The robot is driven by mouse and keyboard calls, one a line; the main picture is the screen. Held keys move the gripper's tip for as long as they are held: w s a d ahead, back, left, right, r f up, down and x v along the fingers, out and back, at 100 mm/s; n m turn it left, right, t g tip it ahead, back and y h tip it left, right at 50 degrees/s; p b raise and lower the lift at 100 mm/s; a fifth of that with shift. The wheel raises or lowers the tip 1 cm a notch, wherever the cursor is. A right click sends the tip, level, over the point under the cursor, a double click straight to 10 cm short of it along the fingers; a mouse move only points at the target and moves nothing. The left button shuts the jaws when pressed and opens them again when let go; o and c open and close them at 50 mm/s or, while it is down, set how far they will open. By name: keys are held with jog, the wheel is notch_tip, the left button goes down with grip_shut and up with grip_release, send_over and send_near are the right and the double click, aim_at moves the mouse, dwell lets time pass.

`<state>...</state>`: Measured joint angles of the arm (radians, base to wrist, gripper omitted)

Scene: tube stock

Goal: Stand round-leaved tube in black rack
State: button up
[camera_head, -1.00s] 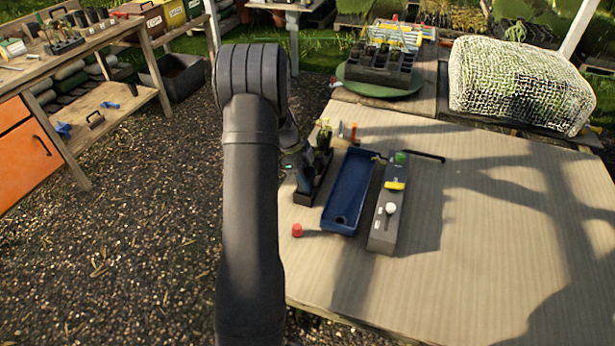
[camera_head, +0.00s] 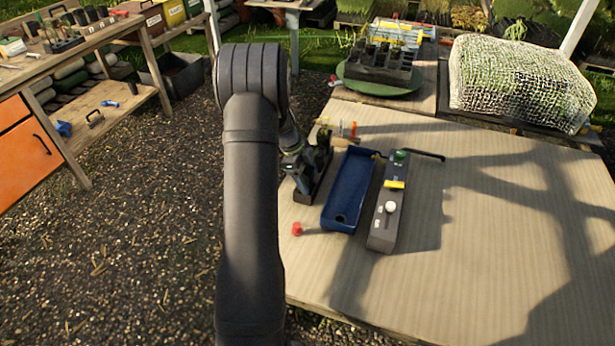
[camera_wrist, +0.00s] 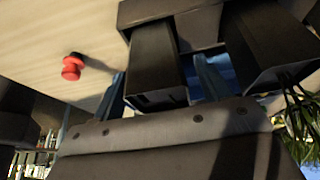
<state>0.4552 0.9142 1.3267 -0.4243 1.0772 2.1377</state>
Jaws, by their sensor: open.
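The black rack (camera_head: 303,197) stands on the table left of the blue tray, and its dark edge shows at the top of the wrist view (camera_wrist: 165,12). My gripper (camera_head: 314,163) is low over the rack. In the wrist view its two blue-grey fingers (camera_wrist: 160,85) are apart, either side of a dark square tube (camera_wrist: 153,60). That tube appears to stand in the rack; its leaves are hidden, so I cannot tell whether it is the round-leaved one. Another dark tube (camera_wrist: 268,45) stands beside it, with narrow green leaves (camera_wrist: 300,118) near its mouth.
A blue tray (camera_head: 348,190) and a grey box with a white knob and yellow part (camera_head: 384,225) lie right of the rack. A red knob-like piece (camera_head: 297,229) is near the table's left edge. The table's right side is clear.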

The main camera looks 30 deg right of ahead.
jog(key=v, duration=1.7)
jog(key=shift+r, duration=0.2)
jog(key=shift+w, duration=0.1)
jog(key=x, duration=1.7)
jog(key=shift+f, duration=0.25)
jog(key=shift+r, duration=0.1)
